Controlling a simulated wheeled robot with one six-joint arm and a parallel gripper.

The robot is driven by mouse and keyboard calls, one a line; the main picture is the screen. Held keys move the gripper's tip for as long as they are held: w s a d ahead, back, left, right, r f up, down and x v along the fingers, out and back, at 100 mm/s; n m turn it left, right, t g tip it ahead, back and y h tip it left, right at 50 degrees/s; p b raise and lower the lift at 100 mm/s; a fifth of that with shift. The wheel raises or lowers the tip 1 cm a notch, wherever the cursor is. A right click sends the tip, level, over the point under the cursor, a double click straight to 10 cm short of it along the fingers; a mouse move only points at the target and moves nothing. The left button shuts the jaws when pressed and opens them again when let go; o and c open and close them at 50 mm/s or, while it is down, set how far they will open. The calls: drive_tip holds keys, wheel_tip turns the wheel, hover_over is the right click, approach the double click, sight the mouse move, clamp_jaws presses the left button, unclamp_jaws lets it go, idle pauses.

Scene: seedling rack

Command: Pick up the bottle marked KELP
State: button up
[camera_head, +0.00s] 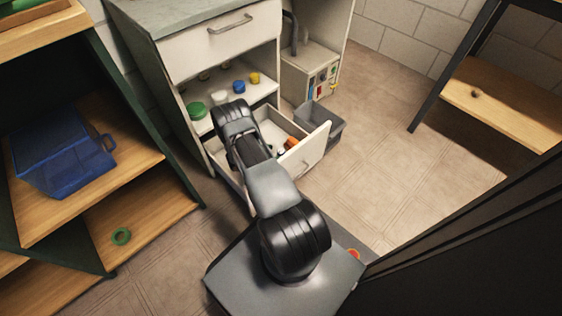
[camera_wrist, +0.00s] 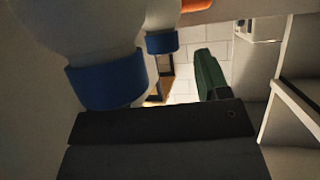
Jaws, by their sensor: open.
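No KELP marking is readable in either view. In the wrist view, a large white bottle-like body with a blue cap or band (camera_wrist: 105,82) is close at the upper left. A smaller white one with a blue band (camera_wrist: 162,42) is beyond it. My gripper (camera_wrist: 160,125) shows as a dark bar across the bottom of the wrist view, open, close to the larger white body. In the head view, my arm reaches over the pulled-out drawer (camera_head: 312,152), and the gripper's fingertips are hidden. An orange thing (camera_head: 291,142) and a white thing lie in the drawer.
A cabinet shelf above the drawer holds containers with green (camera_head: 196,111), blue (camera_head: 239,86) and yellow (camera_head: 255,78) lids. A grey bin (camera_head: 325,125) stands right of the drawer. A green-framed rack with a blue crate (camera_head: 62,150) is left. Floor at right is clear.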

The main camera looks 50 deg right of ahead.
sight(280, 152)
drive_tip(key=b+x, duration=0.2)
drive_tip(key=x, duration=0.2)
drive_tip(key=shift+w, duration=0.1)
drive_tip(key=shift+d+f+b, duration=0.2)
drive_tip(key=shift+d+b, duration=0.25)
drive_tip(key=shift+d, duration=0.2)
clamp_jaws()
